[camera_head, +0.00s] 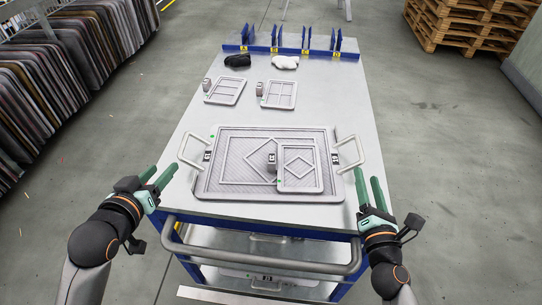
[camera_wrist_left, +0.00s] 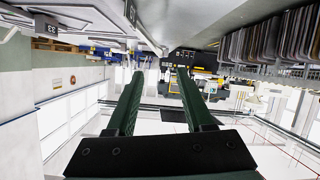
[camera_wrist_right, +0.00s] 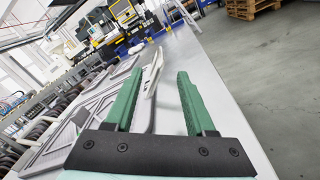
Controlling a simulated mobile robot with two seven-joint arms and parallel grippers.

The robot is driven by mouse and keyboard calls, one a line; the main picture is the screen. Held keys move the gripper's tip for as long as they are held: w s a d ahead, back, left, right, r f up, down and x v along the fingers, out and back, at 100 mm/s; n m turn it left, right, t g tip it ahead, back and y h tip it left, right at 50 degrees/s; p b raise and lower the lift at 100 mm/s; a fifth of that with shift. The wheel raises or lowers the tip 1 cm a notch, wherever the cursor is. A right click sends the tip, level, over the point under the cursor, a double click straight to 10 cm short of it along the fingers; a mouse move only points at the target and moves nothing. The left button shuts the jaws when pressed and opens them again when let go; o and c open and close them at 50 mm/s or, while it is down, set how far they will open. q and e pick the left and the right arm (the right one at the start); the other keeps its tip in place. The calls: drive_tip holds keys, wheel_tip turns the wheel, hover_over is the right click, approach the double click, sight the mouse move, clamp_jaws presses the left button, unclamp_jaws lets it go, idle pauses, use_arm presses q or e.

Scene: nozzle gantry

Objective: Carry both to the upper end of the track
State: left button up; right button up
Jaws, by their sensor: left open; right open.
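A large grey tray (camera_head: 235,140) lies flat at the near half of the grey table, with a raised handle on its left (camera_head: 184,153) and on its right (camera_head: 359,151). A smaller panel (camera_head: 300,183) with a diamond pattern lies on its right part, with a small dark block (camera_head: 271,165) at that panel's left edge. My left gripper (camera_head: 161,171) is open and empty, left of the left handle and apart from it. My right gripper (camera_head: 367,176) is open and empty, just in front of the right handle. I cannot identify a track.
Two small framed panels (camera_head: 226,91) (camera_head: 280,94) lie further back. A black item (camera_head: 237,61) and a white item (camera_head: 285,62) lie before a blue rack (camera_head: 290,50) at the far edge. Racked sheets (camera_head: 60,75) stand left; pallets (camera_head: 470,25) stand back right.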

sight(181, 146)
use_arm(q)
drive_tip(key=x, duration=1.2)
drive_tip(key=shift+w+d, duration=0.15)
drive_tip(key=shift+w, duration=0.1)
use_arm(e)
drive_tip(key=w, duration=1.2)
drive_tip(key=shift+w+d, duration=0.3)
drive_tip(key=shift+d, duration=0.1)
use_arm(q)
clamp_jaws()
use_arm(e)
clamp_jaws()
use_arm(q)
drive_tip(key=shift+w+r, duration=0.1)
drive_tip(key=shift+r, duration=0.2)
use_arm(e)
drive_tip(key=shift+r, duration=0.3)
